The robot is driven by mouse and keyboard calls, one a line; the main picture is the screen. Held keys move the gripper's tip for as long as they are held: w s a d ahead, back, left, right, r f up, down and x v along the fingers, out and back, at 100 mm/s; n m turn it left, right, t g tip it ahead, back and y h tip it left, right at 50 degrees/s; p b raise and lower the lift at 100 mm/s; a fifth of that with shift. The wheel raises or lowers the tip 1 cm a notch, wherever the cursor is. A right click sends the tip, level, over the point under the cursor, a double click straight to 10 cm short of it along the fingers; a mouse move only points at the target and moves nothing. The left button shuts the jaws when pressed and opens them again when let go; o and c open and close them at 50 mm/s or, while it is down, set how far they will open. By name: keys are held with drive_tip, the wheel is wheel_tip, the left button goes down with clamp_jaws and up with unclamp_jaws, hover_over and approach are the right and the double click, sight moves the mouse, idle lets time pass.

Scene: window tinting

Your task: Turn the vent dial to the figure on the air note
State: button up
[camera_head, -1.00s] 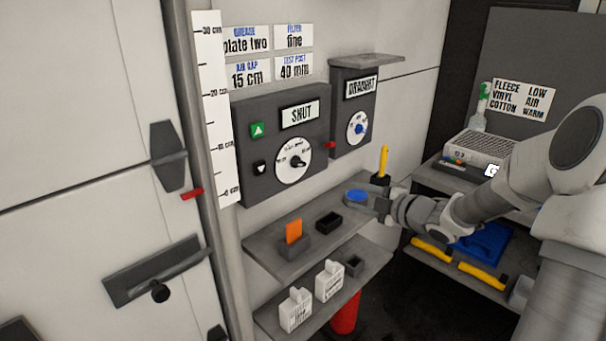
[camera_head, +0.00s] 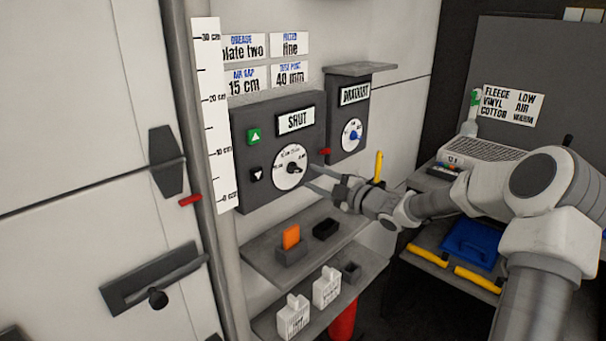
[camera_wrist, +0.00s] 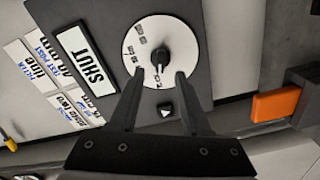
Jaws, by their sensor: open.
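The white round dial (camera_head: 291,167) with a black knob sits on a dark wall panel under a "SHUT" plate (camera_head: 296,120). Its pointer appears to face right; the small dial figures are too blurred to read surely. The dial also shows in the wrist view (camera_wrist: 148,42). The air note (camera_head: 242,83) reads "AIR GAP 15 cm". My gripper (camera_head: 313,179) is open, just right of and below the dial in the head view. In the wrist view my gripper (camera_wrist: 160,73) has its fingertips over the dial's lower part, the knob just beyond and between them; contact cannot be told.
A "DRAUGHT" box (camera_head: 347,110) with a blue-knobbed dial stands to the right. Up and down buttons (camera_head: 254,136) are left of the dial. Below, a shelf (camera_head: 262,252) holds an orange block (camera_head: 291,237) and a black tray (camera_head: 326,228). A ruler strip (camera_head: 213,110) is at left.

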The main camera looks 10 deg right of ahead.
sight(299, 170)
drive_tip(key=x, duration=0.5)
clamp_jaws()
